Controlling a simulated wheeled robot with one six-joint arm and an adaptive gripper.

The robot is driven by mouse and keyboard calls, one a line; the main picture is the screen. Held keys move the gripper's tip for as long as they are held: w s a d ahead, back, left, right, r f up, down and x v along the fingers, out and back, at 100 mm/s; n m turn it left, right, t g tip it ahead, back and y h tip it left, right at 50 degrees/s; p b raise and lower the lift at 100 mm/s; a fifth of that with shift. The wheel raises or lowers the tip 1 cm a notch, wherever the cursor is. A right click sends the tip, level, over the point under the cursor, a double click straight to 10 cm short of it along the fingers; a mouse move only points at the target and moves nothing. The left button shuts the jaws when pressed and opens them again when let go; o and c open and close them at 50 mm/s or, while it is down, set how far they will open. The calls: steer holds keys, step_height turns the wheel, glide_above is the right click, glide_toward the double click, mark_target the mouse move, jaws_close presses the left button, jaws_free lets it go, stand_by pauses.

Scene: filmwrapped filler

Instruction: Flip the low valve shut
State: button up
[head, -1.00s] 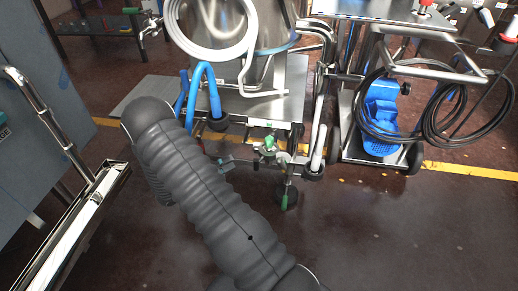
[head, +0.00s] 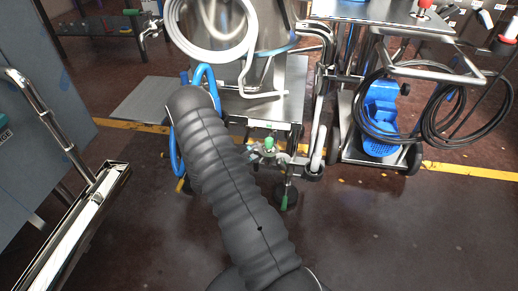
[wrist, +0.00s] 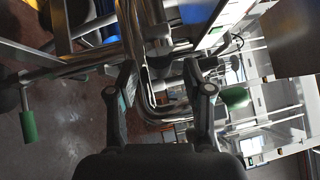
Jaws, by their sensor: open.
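A steel pipe and valve assembly stands at the front of the metal machine. In the head view it carries a green knob (head: 269,144) and, lower down, a green handle (head: 285,202) by a dark round foot. I cannot tell for certain which of these is the low valve's lever. In the wrist view one green grip (wrist: 28,126) hangs at the left and another green part (wrist: 235,97) is right of the fingers. My gripper (wrist: 160,68) is open, with bent steel pipe behind and between its fingers. No green part is between them. The head view hides my gripper behind my arm.
A steel trolley with a blue container (head: 381,115) and coiled black hoses (head: 447,115) stands right of the machine. A blue hose (head: 177,160) hangs left of it. A grey cabinet (head: 35,110) with steel rails is at the left. The floor at the front right is clear.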

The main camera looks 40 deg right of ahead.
steer(key=shift+d+r, duration=0.15)
steer(key=shift+d, duration=0.75)
jaws_close()
